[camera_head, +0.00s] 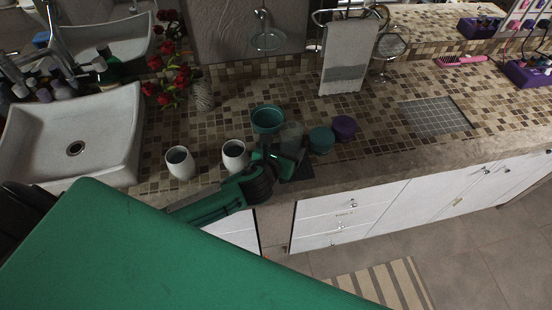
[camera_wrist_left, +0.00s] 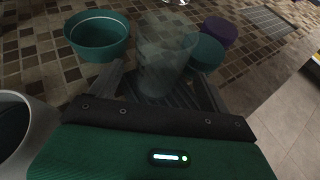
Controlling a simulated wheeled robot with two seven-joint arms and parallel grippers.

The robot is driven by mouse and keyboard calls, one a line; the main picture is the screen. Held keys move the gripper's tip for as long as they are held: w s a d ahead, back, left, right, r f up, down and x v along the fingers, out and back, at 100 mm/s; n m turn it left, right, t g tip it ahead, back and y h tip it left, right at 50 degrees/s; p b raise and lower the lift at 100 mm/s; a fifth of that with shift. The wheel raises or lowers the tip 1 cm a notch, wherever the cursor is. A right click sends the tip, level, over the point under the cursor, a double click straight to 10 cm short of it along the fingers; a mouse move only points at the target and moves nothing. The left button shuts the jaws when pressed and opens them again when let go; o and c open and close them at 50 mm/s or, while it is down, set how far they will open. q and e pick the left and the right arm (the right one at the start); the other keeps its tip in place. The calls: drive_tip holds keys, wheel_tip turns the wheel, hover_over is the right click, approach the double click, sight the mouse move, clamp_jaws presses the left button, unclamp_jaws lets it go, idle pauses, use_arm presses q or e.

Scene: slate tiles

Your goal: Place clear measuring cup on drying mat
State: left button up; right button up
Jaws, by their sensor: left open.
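The clear measuring cup (camera_head: 291,133) stands upright near the counter's front edge. It also shows in the left wrist view (camera_wrist_left: 165,62), between my open fingers. A dark ridged mat, which I take for the drying mat (camera_head: 302,172), lies at the front edge. Its ridges (camera_wrist_left: 190,96) show under the cup in the wrist view, and the cup's base appears to be on it. My left gripper (camera_head: 286,154) is open, with its fingers on either side of the cup; I cannot tell whether they touch it. It hides part of the mat. My right gripper is not in view.
A teal bowl (camera_head: 268,119) stands behind left of the cup. A teal container (camera_head: 321,140) and purple container (camera_head: 344,127) are close on its right. Two white cups (camera_head: 180,163) (camera_head: 234,156) stand left. A grey gridded panel (camera_head: 437,116) lies far right, with clear counter before it.

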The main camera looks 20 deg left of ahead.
use_arm(q)
drive_tip(key=b+v, duration=0.1)
drive_tip(key=v, duration=0.7)
drive_tip(key=shift+w, duration=0.1)
